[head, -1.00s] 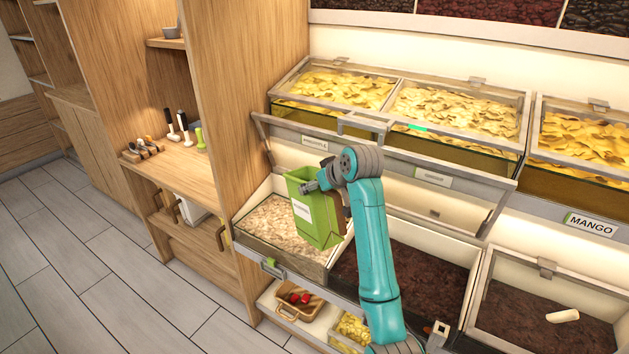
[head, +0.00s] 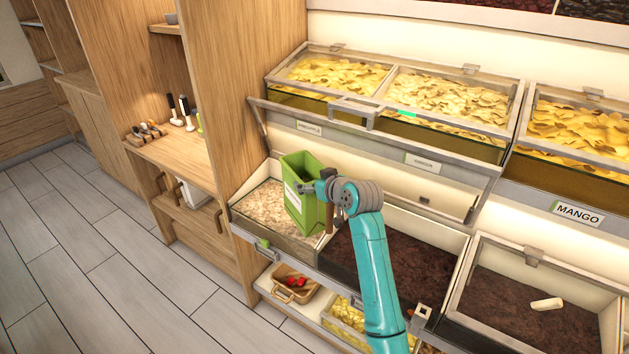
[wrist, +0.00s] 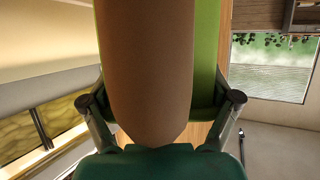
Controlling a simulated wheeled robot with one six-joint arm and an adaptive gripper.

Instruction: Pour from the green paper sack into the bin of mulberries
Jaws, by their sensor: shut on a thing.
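My gripper (head: 322,188) is shut on the green paper sack (head: 313,214), holding it from its right side. The sack is roughly upright with its open top up, a white label on its front. It hangs over the right part of a bin of pale beige pieces (head: 266,205) at the left of the lower row, hiding some of it. I cannot read a mulberry label on this bin. In the wrist view, the fingers stand on both sides of the green sack (wrist: 207,60), and a brown surface fills the middle. What is inside the sack is hidden.
A raised clear lid (head: 375,150) slants above the lower bins. A bin of dark pieces (head: 400,262) lies right of the pale one, with a lidded dark bin beyond. Yellow-filled bins (head: 450,95) stand above. A wooden partition (head: 225,110) and a tool counter (head: 185,155) are at left.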

